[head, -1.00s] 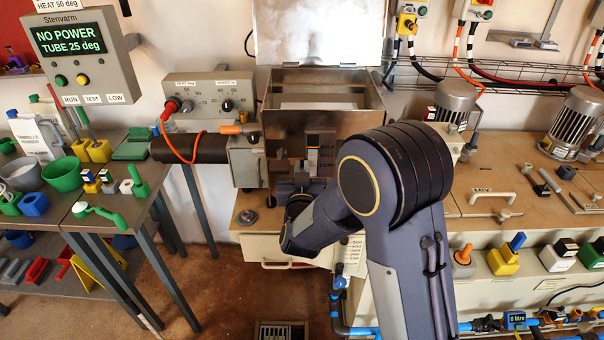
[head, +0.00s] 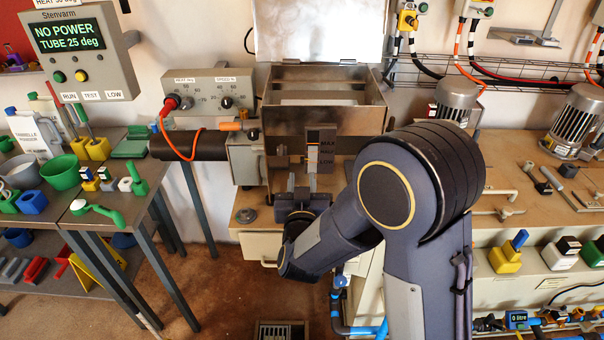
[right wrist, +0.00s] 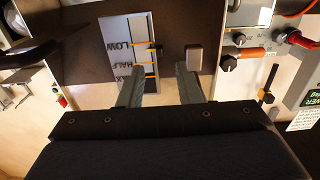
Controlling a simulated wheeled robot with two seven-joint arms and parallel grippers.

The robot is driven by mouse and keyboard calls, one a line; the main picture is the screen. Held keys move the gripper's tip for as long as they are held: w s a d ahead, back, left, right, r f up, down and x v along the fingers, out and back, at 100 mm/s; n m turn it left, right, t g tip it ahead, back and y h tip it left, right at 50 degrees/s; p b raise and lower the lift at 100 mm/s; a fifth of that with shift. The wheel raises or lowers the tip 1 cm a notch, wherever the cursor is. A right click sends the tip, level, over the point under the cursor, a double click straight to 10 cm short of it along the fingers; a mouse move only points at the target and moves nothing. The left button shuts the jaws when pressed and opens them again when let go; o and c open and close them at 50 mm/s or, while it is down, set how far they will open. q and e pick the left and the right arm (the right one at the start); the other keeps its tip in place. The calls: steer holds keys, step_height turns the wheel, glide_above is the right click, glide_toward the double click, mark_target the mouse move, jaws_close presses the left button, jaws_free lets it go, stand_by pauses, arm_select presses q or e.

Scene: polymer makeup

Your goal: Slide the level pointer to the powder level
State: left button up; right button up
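The level gauge (head: 322,146) is an upright plate on the front of the metal hopper, marked MAX, HALF and LOW. The gauge (right wrist: 128,50) appears upside down in the right wrist view, with orange marks across it. A small dark knob (right wrist: 154,46), seemingly the pointer, stands at its edge near LOW. My right gripper (head: 302,182) is in front of and below the gauge. In the right wrist view its two fingers (right wrist: 165,84) are apart and empty, the knob lying beyond them. My left gripper is out of view.
A grey block (right wrist: 195,57) sits on the hopper front beside the gauge, beyond the other finger. The hopper (head: 345,84) has its lid raised. A dark tube (head: 190,146) with an orange cable is at the left. A control box (head: 210,92) stands behind it.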

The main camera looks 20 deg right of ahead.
mark_target(302, 160)
steer(key=shift+v, duration=1.1)
steer(key=shift+c, duration=0.4)
steer(key=shift+f+b, duration=0.25)
steer(key=shift+b, duration=0.1)
steer(key=shift+c, duration=1.1)
steer(key=f+m+b, duration=0.1)
steer(key=m+b, duration=0.1)
steer(key=f+m+b, duration=0.2)
steer(key=m, duration=0.1)
steer(key=f+m+b, duration=0.1)
steer(key=m+b, duration=0.2)
steer(key=shift+w+a+f, duration=0.3)
steer(key=shift+a+f, duration=0.05)
steer(key=shift+f, duration=0.05)
jaws_close()
steer(key=w+d+r+m+t+b, duration=0.1)
steer(key=w+m+b, duration=0.2)
steer(key=m+b, duration=0.5)
steer(key=w+d+r+m+t+b, duration=0.1)
steer(key=w+m+b, duration=0.3)
steer(key=m, duration=1.6)
steer(key=d+b, duration=0.1)
steer(key=b, duration=0.3)
steer(key=shift+r+t+h, duration=0.2)
steer(key=shift+t+h, duration=0.1)
steer(key=shift+h, duration=0.1)
